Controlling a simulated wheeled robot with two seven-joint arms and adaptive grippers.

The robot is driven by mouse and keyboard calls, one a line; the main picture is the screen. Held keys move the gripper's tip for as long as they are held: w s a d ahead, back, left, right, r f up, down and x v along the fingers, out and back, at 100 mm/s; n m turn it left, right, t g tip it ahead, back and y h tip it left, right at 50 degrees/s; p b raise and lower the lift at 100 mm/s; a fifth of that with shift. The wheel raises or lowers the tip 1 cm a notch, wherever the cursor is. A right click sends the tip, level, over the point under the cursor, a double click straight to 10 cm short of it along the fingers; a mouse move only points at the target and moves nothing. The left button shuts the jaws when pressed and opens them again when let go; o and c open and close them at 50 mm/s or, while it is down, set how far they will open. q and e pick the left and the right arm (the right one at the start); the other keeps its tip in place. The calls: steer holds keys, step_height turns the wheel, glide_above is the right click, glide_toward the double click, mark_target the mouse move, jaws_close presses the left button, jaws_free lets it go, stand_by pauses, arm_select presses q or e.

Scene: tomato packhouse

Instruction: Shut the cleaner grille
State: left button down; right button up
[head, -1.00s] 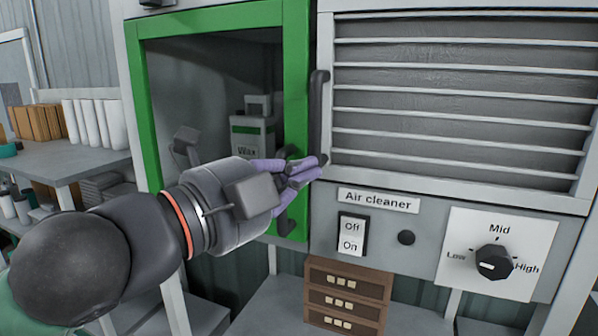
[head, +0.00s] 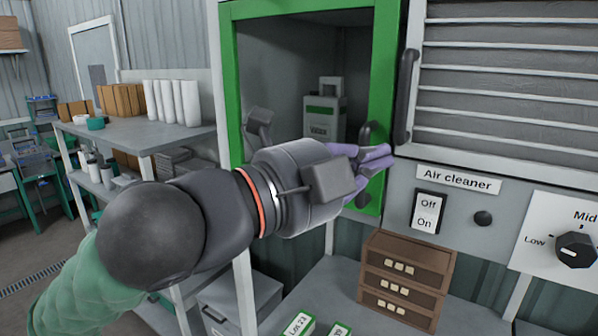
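The cleaner grille (head: 500,83) is a pale frame with grey horizontal slats, at the upper right, cut off by the picture edge. Its dark upright handle (head: 406,95) is on its left side. The grille looks close to flush with the air cleaner's casing; I cannot tell whether it is fully shut. My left gripper (head: 380,160), with purple fingers, is just left of and below the handle's lower end, in front of the green cabinet frame's right edge. Its fingers overlap in the view, so their opening is unclear. My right gripper is out of view.
The green-framed cabinet (head: 228,90) with its own dark handle stands left of the grille. Below are the Off/On switch (head: 427,212), a dial (head: 574,250) and a brown drawer box (head: 408,272). A shelf (head: 140,135) with white rolls stands left.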

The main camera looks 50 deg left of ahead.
arm_select(q)
steer(key=s+a, duration=0.2)
steer(key=s, duration=0.6)
steer(key=shift+s+a+f+b, duration=0.15)
steer(key=shift+a+b, duration=0.2)
steer(key=shift+a, duration=0.05)
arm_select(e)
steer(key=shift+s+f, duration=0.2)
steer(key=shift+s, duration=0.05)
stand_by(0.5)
arm_select(q)
steer(key=shift+a, duration=0.1)
